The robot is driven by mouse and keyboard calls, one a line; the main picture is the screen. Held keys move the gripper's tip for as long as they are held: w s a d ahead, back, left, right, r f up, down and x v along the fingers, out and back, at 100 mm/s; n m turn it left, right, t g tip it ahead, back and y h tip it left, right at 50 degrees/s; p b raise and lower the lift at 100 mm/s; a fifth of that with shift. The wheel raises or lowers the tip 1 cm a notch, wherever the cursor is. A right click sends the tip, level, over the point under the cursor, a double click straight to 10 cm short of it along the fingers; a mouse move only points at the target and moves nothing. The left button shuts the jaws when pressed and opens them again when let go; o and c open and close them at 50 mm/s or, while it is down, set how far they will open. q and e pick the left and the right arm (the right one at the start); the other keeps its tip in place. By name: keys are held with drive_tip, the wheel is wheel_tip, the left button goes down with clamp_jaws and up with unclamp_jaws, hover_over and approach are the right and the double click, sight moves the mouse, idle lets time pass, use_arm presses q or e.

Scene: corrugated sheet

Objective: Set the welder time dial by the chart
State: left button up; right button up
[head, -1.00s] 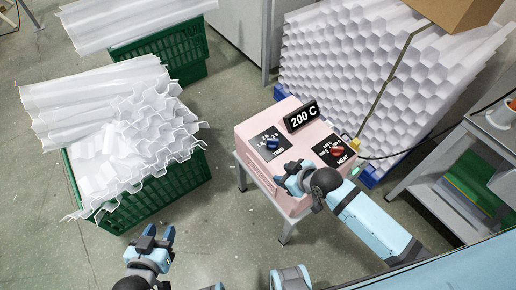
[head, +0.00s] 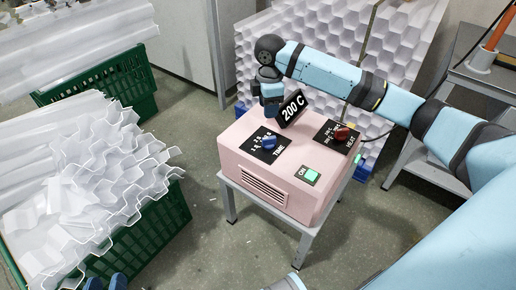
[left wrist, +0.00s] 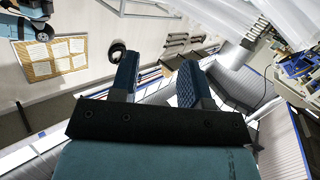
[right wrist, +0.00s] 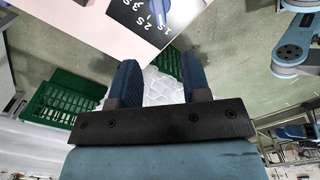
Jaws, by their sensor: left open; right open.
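The pink welder (head: 262,165) stands on a small grey table. Its blue TIME dial (head: 268,143) sits on a black scale at the left of the top. The red HEAT dial (head: 342,134) is at the right. A black sign (head: 292,108) reads 200 C. My right gripper (head: 271,106) points down beside the sign, behind the TIME dial, open and empty. The blue dial (right wrist: 172,14) also shows at the top of the right wrist view; its exact setting is unclear. My left gripper (head: 106,282) is open at the bottom edge, away from the welder.
A green ON button (head: 311,175) is on the welder's near right. Green crates (head: 155,225) with white corrugated sheets stand left; stacked sheets (head: 325,35) are behind. A board with several papers (left wrist: 55,60) shows in the left wrist view, text unreadable.

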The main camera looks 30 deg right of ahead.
sight(268, 138)
wheel_tip(268, 138, down, 13)
drive_tip(key=b, duration=0.4)
drive_tip(key=shift+r, duration=0.1)
drive_tip(key=shift+f+b, duration=0.3)
drive_tip(key=shift+f, duration=0.15)
use_arm(q)
wheel_tip(268, 138, up, 6)
drive_tip(key=d+t+h, duration=0.2)
drive_tip(key=h, duration=0.1)
drive_tip(key=shift+d+r+t, duration=0.2)
drive_tip(key=shift+d+t, duration=0.2)
use_arm(e)
clamp_jaws()
drive_tip(key=shift+r, duration=0.1)
